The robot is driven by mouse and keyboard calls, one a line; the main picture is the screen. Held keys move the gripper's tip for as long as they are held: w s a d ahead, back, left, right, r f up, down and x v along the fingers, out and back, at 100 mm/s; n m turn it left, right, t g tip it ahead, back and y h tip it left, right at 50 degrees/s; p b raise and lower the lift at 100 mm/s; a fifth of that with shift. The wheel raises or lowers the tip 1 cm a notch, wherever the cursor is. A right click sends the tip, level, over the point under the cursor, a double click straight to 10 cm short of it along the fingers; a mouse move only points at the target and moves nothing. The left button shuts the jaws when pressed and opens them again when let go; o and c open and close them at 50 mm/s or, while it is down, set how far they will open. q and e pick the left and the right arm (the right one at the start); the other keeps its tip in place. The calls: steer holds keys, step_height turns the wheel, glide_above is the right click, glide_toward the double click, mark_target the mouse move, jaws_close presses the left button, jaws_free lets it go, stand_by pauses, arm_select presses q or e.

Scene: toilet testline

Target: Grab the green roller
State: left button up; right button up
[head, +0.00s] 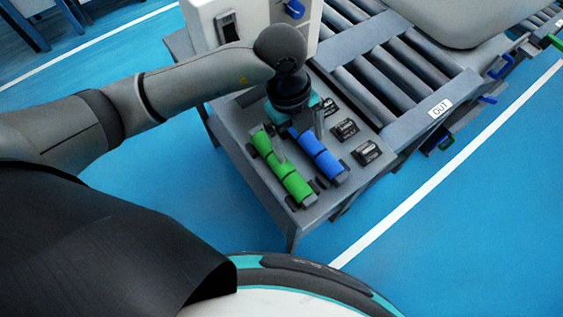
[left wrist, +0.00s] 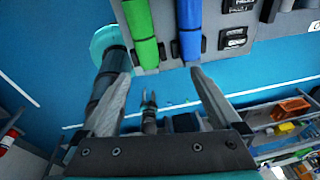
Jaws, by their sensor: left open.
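The green roller (head: 282,168) lies in a holder on the grey table, left of the blue roller (head: 317,155) in the head view. In the left wrist view the green roller (left wrist: 140,30) and the blue roller (left wrist: 190,28) show at the top. My left gripper (head: 300,135) is open and empty over the rollers' far part; its fingers partly cover them. In the left wrist view its fingertips (left wrist: 160,75) are spread, and neither roller is between them. A small two-pronged shape there, perhaps my right gripper (left wrist: 148,100), is too small to judge.
The grey table (head: 265,205) also holds several black switch blocks (head: 345,129) right of the rollers. A conveyor (head: 400,65) marked OUT adjoins on the right. A white box (head: 225,22) stands behind. Blue floor is open in front.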

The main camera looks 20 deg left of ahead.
arm_select(q)
steer(key=n+y, duration=0.1)
steer(key=y, duration=0.1)
glide_above(281, 166)
steer(key=w, duration=0.1)
steer(key=f, duration=0.4)
steer(key=f+b, duration=0.1)
steer(key=f, duration=0.3)
steer(key=shift+w+a+f, duration=0.2)
steer(key=shift+f, duration=0.2)
steer(key=shift+s+f+b, duration=0.1)
steer(key=shift+f+b, duration=0.2)
steer(key=shift+f, duration=2.85)
jaws_close()
